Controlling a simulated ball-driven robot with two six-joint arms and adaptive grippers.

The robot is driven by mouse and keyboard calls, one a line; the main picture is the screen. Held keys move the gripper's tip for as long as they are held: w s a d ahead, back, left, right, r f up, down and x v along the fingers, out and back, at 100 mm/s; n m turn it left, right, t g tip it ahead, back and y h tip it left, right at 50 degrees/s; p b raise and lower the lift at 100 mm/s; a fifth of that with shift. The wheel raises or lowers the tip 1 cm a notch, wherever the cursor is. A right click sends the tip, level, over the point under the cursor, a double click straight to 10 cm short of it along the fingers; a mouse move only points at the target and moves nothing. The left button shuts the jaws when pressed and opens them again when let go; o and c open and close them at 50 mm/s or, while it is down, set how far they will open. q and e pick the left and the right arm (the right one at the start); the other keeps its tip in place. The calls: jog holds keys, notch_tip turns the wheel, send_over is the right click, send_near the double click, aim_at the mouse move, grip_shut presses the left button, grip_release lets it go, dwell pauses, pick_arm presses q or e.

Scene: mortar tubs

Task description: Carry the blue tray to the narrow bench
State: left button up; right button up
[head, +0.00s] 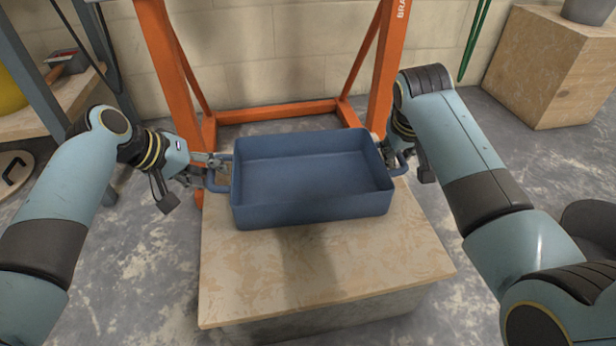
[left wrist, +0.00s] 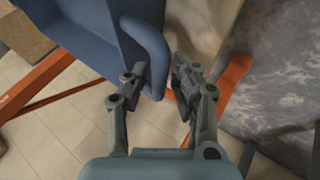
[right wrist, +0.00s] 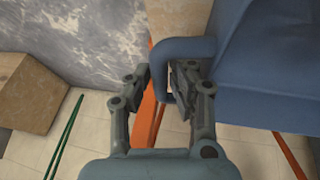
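The blue tray (head: 315,212), an empty open box with a loop handle at each end, is level over a wood-topped block (head: 330,270). Whether its base touches the top cannot be told. My left gripper (head: 212,172) is at the left handle; in the left wrist view its fingers (left wrist: 160,72) straddle the handle (left wrist: 152,45), apart, with a gap at one side. My right gripper (head: 397,152) is at the right handle; in the right wrist view its fingers (right wrist: 160,75) straddle the handle (right wrist: 180,48), also with a gap. Which surface is the narrow bench is unclear.
An orange steel frame (head: 290,113) stands behind the block, against a pale block wall (head: 270,45). A plywood box (head: 545,70) with a grey pot (head: 590,10) is at the back right. A wooden-topped bench (head: 70,95) is at the left. Concrete floor is bare between them.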

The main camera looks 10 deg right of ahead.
pick_arm(q)
jog(key=shift+w+d+f, duration=0.15)
jog(key=shift+f, duration=0.05)
pick_arm(e)
jog(key=shift+w+f, duration=0.1)
jog(key=shift+f, duration=0.2)
pick_arm(q)
jog(key=shift+c, duration=0.4)
pick_arm(e)
jog(key=shift+c, duration=0.4)
pick_arm(q)
grip_shut()
pick_arm(e)
grip_shut()
